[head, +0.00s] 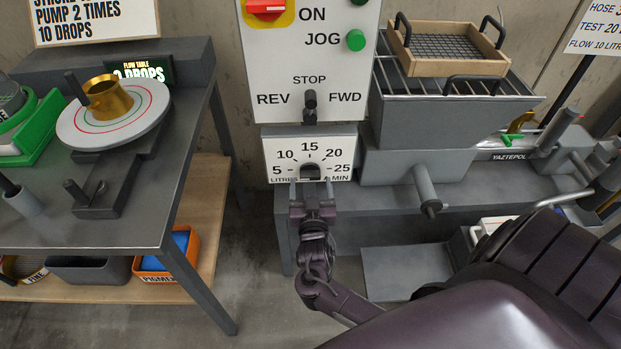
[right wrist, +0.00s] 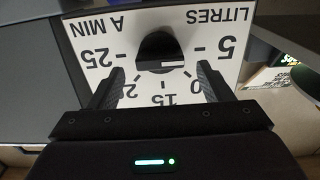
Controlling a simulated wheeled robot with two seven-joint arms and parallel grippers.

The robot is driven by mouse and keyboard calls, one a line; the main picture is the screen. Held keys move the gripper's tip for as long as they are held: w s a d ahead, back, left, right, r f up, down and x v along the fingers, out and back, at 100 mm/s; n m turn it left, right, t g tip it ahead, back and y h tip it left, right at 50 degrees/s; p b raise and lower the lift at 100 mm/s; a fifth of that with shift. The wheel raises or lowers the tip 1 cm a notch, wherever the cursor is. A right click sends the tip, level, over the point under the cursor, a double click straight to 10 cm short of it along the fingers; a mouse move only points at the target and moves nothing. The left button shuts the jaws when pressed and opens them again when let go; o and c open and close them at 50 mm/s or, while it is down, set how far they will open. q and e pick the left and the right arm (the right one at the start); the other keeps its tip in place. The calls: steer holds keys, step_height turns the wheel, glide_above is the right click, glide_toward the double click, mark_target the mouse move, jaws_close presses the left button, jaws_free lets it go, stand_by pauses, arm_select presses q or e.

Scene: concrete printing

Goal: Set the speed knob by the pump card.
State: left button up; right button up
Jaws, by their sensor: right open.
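The speed knob (head: 310,171) is black and sits on a white dial plate (head: 275,160) marked 5 to 25 litres a minute, low on the pump's panel. In the right wrist view the knob (right wrist: 157,46) shows upside down with a pale mark along its edge; I cannot tell its exact setting. My right gripper (head: 311,188) is open in front of the dial. Its fingers (right wrist: 160,72) stand on either side of the knob, apart from it. A white card (head: 598,32) at the upper right reads hose, test 20 and flow 10 litres, cut by the frame edge. My left gripper is out of view.
Above the dial is a REV/STOP/FWD switch (head: 309,104), a green jog button (head: 355,40) and a red ON switch (head: 267,8). A grey hopper (head: 440,118) with a wooden-framed sieve (head: 440,62) stands right. A grey table (head: 60,234) with a flow table stands left.

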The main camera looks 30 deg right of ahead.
mark_target(310, 174)
steer(key=shift+x, duration=1.05)
steer(key=shift+w+d, duration=0.15)
steer(key=shift+w, duration=0.1)
steer(key=shift+c, duration=0.8)
steer(key=c, duration=0.8)
